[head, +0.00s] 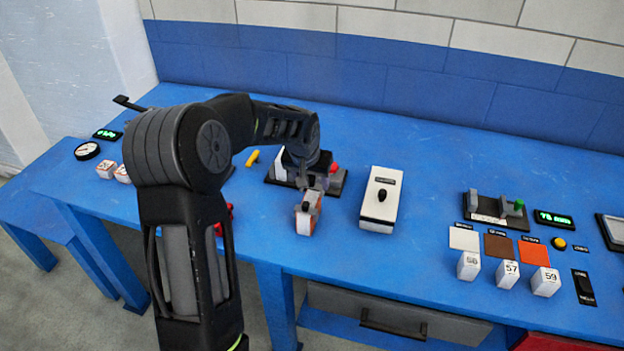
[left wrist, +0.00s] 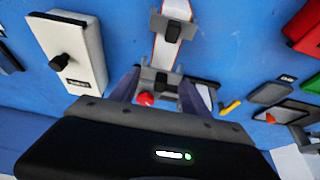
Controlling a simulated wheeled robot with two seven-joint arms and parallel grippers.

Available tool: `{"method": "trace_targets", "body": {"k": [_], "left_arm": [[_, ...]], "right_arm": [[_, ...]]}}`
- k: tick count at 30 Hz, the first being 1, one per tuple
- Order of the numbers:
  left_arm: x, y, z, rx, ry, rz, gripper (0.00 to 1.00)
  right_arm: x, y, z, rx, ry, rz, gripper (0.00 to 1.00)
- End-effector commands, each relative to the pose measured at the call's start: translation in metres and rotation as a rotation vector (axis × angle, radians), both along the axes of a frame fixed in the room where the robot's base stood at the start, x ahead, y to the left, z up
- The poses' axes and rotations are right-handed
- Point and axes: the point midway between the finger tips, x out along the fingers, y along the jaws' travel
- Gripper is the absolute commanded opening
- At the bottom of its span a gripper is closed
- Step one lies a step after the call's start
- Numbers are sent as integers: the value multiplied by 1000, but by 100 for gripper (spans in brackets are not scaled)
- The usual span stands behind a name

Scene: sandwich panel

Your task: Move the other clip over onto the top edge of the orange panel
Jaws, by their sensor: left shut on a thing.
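The orange panel (head: 309,215), with white beside the orange, is partly hidden by my left gripper (head: 318,184) in the head view. In the left wrist view the panel (left wrist: 159,48) runs up from the fingertips, and a dark clip (left wrist: 173,33) sits on it. My left gripper is shut on a small dark grey clip (left wrist: 160,80) at the panel's near end in that view. I cannot tell whether this held clip touches the panel. My right gripper is not in view.
A black-based fixture (head: 338,183) with a red knob (head: 333,168) lies behind my gripper. A white box with a black knob (head: 381,199) stands close to the right. Red parts (head: 228,212) are partly behind my arm. Numbered white blocks (head: 507,274) stand farther right. Blue table (head: 430,190) between is clear.

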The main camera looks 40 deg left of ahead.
Motion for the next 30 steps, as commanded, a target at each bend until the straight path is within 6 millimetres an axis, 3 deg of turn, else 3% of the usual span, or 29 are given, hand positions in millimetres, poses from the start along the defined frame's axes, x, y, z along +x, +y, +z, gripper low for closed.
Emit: {"method": "trace_targets", "body": {"k": [30], "left_arm": [[0, 0, -7, 0, -1, 0, 14]], "right_arm": [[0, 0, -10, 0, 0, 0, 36]]}}
